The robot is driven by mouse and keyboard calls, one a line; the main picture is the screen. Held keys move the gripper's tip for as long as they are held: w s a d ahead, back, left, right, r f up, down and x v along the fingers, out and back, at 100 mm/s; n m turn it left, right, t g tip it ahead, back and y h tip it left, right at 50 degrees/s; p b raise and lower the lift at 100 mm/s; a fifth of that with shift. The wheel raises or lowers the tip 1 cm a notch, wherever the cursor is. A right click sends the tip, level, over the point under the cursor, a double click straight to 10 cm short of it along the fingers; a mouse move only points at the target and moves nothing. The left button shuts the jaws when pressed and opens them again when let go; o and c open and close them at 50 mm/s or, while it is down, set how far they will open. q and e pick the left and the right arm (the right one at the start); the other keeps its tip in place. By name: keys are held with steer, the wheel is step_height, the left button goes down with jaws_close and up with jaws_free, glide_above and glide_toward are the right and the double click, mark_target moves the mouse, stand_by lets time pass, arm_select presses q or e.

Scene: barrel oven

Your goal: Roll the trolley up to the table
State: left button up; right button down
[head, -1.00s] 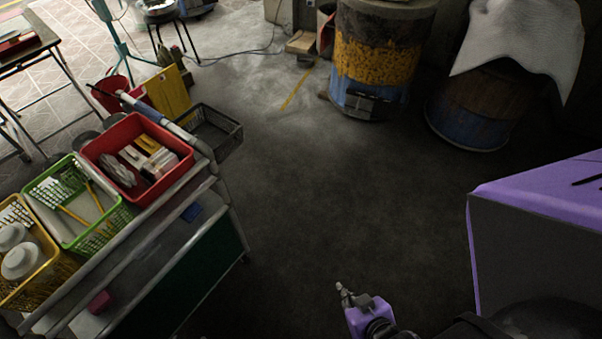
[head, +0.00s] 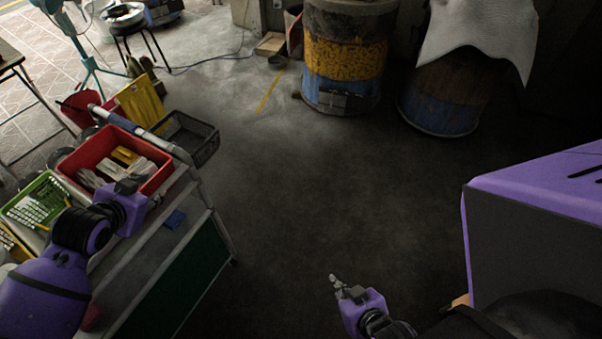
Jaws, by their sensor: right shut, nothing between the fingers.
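The trolley (head: 211,209) stands at the left of the head view, with pale metal rails, a dark green lower panel and a grey-blue handle bar (head: 130,122) at its far end. A red basket (head: 150,186), a green basket (head: 25,199) and a partly cut-off yellow one sit on its top. My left gripper (head: 133,190) is over the near side of the trolley, in front of the red basket; its fingertips are not clear, nor is any contact. My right gripper (head: 338,285) is shut and empty over bare floor, right of the trolley. A table (head: 10,62) shows partly at the far left edge.
A grey wire basket (head: 204,152) hangs by the trolley's far end. A yellow board (head: 140,103), a red bucket (head: 78,107) and a stool (head: 126,22) stand beyond. Two barrels (head: 345,60) (head: 440,105) stand at the back. The middle floor is clear.

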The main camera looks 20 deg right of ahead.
arm_select(q)
steer(key=w+a+r+m+g+y, duration=0.1)
steer(key=w+a+r+g+y, duration=0.1)
steer(key=a+r, duration=0.35)
steer(key=g+y, duration=0.3)
steer(key=g, duration=0.2)
glide_toward(112, 240)
steer(key=f, duration=0.1)
steer(key=shift+m, duration=0.3)
steer(key=x, duration=0.7)
steer(key=shift+w+a+f, duration=0.2)
steer(key=shift+a+f, duration=0.05)
steer(key=shift+f, duration=0.05)
jaws_close()
